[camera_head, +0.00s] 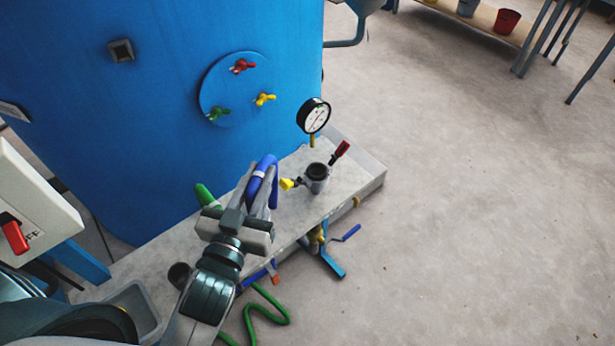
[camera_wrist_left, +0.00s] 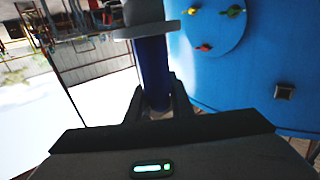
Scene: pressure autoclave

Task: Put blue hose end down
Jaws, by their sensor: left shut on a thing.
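My left gripper (camera_head: 262,192) is shut on the blue hose (camera_head: 264,168) above the grey ledge. The hose bends over the fingers at its top. In the left wrist view the blue hose (camera_wrist_left: 152,72) stands between the two fingers (camera_wrist_left: 156,100) and meets a grey round fitting above. The free end of the hose is not clear in the head view, partly covered by the gripper. My right gripper is not in view.
The grey ledge (camera_head: 345,185) runs along the blue tank (camera_head: 150,100). On it stand a pipe fitting (camera_head: 317,178) with yellow and red handles, a pressure gauge (camera_head: 313,116) behind it, and a green hose (camera_head: 205,195). A grey tray (camera_head: 135,300) is at lower left.

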